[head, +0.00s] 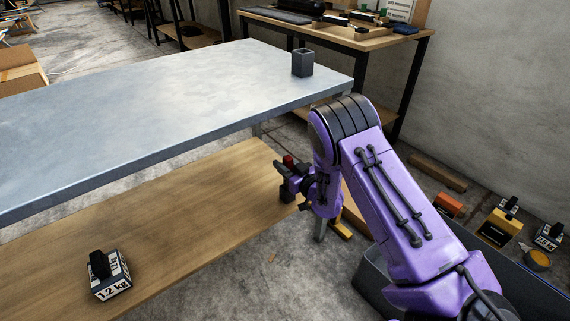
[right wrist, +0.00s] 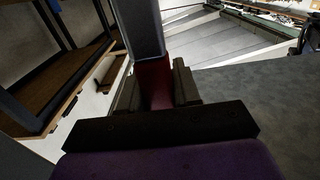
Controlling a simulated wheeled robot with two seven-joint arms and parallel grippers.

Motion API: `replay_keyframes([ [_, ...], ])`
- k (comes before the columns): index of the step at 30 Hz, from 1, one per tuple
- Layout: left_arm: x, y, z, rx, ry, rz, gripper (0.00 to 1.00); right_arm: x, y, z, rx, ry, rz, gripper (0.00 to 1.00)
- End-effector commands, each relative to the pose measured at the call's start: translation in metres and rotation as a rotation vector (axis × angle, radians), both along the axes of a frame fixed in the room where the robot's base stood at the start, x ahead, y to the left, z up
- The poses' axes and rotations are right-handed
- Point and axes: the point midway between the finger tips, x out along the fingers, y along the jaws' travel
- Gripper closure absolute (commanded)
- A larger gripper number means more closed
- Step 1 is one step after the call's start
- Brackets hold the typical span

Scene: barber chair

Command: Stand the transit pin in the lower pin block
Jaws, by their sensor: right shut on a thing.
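A dark grey, square block with an opening in its top (head: 303,63) stands upright near the right end of the grey tabletop; it looks like a pin block. My right gripper (head: 288,178) is below and in front of the tabletop edge, away from the block. It is shut on a red part (head: 288,160), apparently the transit pin's. In the right wrist view the red part (right wrist: 153,84) sits between the fingers. A grey bar rises above it there; I cannot tell if it is the pin's shaft. My left gripper is not in view.
The grey tabletop (head: 150,110) is otherwise clear. A 1.2 kg weight (head: 109,275) rests on the wooden lower shelf (head: 190,225). A workbench (head: 340,30) with items stands behind. Weights and a yellow block (head: 500,227) lie at the right.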

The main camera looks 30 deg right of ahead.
Motion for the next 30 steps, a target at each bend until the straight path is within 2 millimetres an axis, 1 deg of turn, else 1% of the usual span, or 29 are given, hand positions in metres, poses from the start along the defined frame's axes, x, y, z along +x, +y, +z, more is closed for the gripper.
replay_keyframes([
  [30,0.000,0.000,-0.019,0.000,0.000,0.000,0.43,0.000,0.000,-0.026,0.000,-0.001,0.000,1.00],
])
